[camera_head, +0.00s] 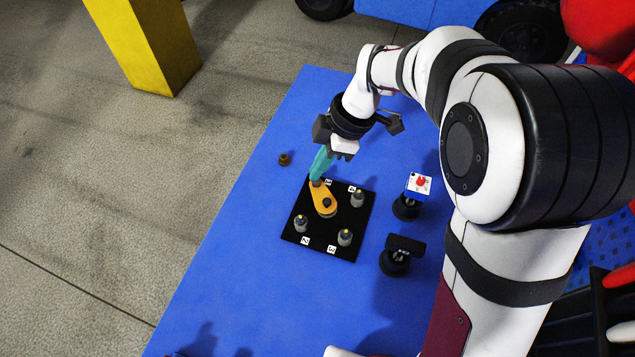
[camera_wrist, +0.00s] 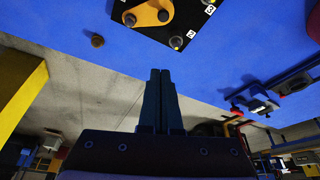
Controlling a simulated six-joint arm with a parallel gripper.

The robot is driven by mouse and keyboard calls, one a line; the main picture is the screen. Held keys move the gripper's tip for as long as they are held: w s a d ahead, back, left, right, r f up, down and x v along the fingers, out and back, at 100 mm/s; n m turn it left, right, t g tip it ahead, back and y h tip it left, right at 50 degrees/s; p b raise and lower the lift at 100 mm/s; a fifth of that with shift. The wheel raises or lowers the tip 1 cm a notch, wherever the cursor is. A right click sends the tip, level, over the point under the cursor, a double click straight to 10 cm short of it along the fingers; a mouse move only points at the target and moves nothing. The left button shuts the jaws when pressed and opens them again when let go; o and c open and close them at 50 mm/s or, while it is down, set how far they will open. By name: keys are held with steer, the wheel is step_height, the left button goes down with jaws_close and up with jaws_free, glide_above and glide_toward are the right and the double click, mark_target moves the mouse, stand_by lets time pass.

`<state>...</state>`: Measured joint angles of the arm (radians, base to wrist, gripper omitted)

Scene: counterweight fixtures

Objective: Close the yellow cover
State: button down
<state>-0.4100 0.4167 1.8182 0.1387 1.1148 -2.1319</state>
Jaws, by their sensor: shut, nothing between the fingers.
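The yellow cover (camera_head: 322,200) is a teardrop-shaped plate lying on a black square board (camera_head: 325,242). A dark round knob shows on its wide end, and its narrow end points towards my gripper. The cover shows partly at the top edge of the wrist view (camera_wrist: 151,10). Grey posts with yellow tips (camera_head: 344,237) stand on the board around it, beside small white number labels. My gripper (camera_head: 317,176) is shut and empty, its teal fingers pointing down by the cover's narrow end. I cannot tell whether the fingertips (camera_wrist: 160,72) touch it.
The board lies on a blue table (camera_head: 225,270). A small brown knob (camera_head: 284,159) stands left of the board. A white box with a red button (camera_head: 419,184) and a black fixture (camera_head: 397,253) stand to the right.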

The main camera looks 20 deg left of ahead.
glide_above(320, 207)
steer(key=s+a, duration=0.2)
steer(key=a, duration=0.1)
steer(key=f, duration=0.9)
steer(key=shift+w+a, duration=0.2)
steer(key=shift+w, duration=0.05)
steer(key=d, duration=0.1)
steer(key=w+d+f, duration=0.1)
steer(key=shift+w+d+f, duration=0.1)
steer(key=shift+w+d, duration=0.05)
steer(key=shift+d, duration=0.2)
steer(key=shift+w+d, duration=0.15)
steer(key=shift+d, duration=0.2)
steer(key=shift+w+d+f, duration=0.15)
steer(key=shift+w+d, duration=0.2)
steer(key=shift+d, duration=0.3)
steer(key=shift+a, duration=0.1)
